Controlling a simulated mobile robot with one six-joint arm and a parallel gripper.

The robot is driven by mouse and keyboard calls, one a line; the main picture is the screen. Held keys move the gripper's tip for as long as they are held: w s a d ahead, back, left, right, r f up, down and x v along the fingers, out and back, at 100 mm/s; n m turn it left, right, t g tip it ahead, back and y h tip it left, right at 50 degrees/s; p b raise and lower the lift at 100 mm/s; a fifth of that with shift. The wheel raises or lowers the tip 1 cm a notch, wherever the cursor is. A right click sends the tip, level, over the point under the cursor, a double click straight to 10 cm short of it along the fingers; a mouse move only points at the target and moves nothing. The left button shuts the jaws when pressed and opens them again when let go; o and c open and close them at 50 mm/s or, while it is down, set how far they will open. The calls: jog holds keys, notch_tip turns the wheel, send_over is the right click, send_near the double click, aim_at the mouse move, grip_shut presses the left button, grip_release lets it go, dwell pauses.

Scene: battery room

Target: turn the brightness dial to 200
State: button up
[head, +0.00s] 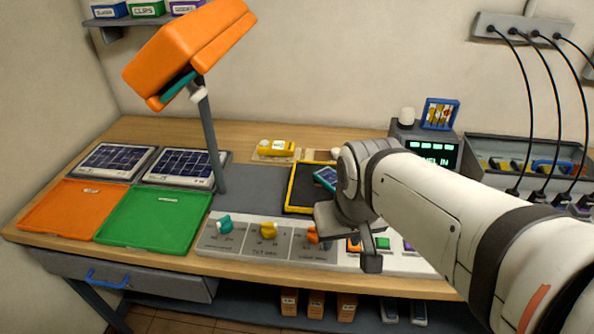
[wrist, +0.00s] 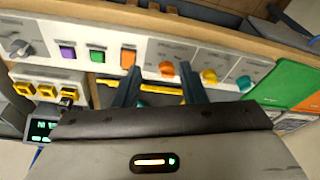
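The grey dial panel (head: 285,253) lies along the table's front edge. It carries a teal dial (head: 224,225), a yellow dial (head: 268,230) and an orange dial (head: 313,234). Their printing is too small to read, so I cannot tell which is the brightness dial. My gripper (head: 346,245) is over the panel's right part, beside the orange dial, and partly covers it. In the wrist view, the two fingers of my gripper (wrist: 157,62) are apart. The orange dial (wrist: 167,69) appears between them; contact is not visible. The yellow dial (wrist: 209,76) and teal dial (wrist: 245,83) are to their right.
Coloured switches (wrist: 97,56) adjoin the dials. A yellow-edged black tray (head: 291,192) lies behind the panel. An orange lamp (head: 185,50) on a post stands left. Orange (head: 62,207) and green (head: 150,220) trays lie at left. A small display (head: 437,153) stands behind my arm.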

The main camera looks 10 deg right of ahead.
jog(key=shift+o, duration=0.7)
jog(key=shift+w, duration=0.15)
jog(key=shift+o, duration=1.4)
jog(key=w+f+n+g+p, duration=0.1)
jog(key=w+n+p, duration=0.1)
jog(key=w, duration=0.5)
jog(key=shift+a+f, duration=0.25)
jog(key=shift+a, duration=0.1)
jog(key=w+f+n, duration=0.1)
jog(key=w, duration=0.1)
jog(key=w+f+n+g+p, duration=0.1)
jog(key=w+f, duration=0.1)
jog(key=w+f+n, duration=0.1)
jog(key=w+f, duration=0.1)
jog(key=w, duration=0.1)
jog(key=shift+f+g, duration=0.25)
jog(key=shift+g, duration=0.15)
jog(key=shift+w+f, duration=0.15)
jog(key=shift+f, duration=0.15)
notch_tip(320, 180, down, 8)
jog(key=shift+r+p, duration=0.2)
jog(key=shift+p, duration=0.25)
jog(key=shift+c, duration=0.2)
